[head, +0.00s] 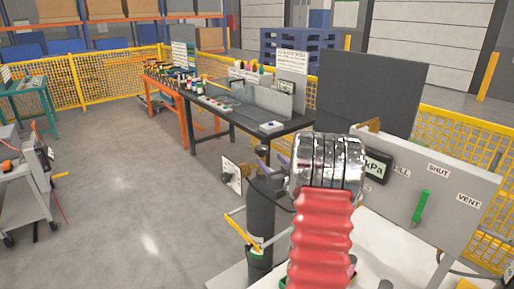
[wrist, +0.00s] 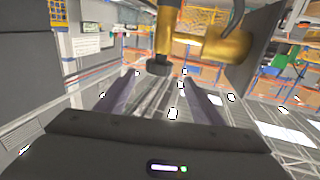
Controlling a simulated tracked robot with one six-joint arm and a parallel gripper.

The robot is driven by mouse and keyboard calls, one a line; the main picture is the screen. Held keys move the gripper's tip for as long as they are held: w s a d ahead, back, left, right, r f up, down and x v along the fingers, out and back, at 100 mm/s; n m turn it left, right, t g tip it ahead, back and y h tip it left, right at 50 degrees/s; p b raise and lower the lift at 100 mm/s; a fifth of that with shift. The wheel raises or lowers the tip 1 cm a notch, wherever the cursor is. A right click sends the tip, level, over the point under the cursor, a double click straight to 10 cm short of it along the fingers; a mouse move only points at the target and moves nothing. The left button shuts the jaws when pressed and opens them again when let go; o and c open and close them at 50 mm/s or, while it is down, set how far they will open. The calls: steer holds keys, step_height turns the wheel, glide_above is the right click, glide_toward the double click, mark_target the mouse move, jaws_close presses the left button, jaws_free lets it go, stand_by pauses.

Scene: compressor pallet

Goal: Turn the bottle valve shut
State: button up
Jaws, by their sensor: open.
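In the wrist view a brass valve (wrist: 205,46) fills the upper middle, with a black knob (wrist: 158,67) at its near lower end. My gripper (wrist: 161,74) is open, its two fingers spread with the tips near either side of the knob. I cannot tell whether the tips touch it. Nothing else is between the fingers. In the head view the dark bottle (head: 260,222) stands upright left of my red-sleeved arm.
A grey panel (head: 465,200) at right bears FILL, SHUT and VENT labels, a green lever (head: 421,205) under SHUT, and a kPa gauge (head: 377,166). A dark workbench (head: 225,120) stands behind.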

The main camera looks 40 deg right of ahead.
mark_target(258, 146)
steer(key=shift+w, duration=0.1)
steer(key=x, duration=1.3)
steer(key=shift+w+d, duration=0.25)
steer(key=shift+w, duration=0.05)
